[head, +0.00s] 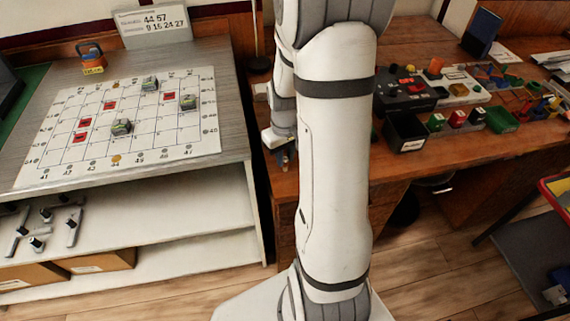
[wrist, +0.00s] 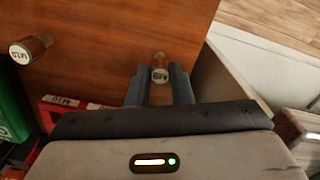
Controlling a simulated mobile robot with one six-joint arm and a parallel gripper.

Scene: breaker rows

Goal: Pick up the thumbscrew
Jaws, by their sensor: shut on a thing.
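A small thumbscrew (wrist: 159,74) with a brassy shank and a pale, marked round head shows in the wrist view. It is between the two dark fingers of my gripper (wrist: 158,88), which is shut on it. The marking on its head is too small to read surely. A second, similar thumbscrew (wrist: 28,49), marked M10, is at the left of the wrist view, apart from my gripper. In the head view my gripper (head: 284,157) points down near the left end of the wooden desk, left of my arm. The held piece is barely visible there.
Green (wrist: 12,110) and red (wrist: 70,102) containers are near my gripper in the wrist view. The wooden desk (head: 420,165) carries several bins and parts at right. At left, a grey bench (head: 215,75) holds a numbered grid sheet (head: 165,140) with small blocks.

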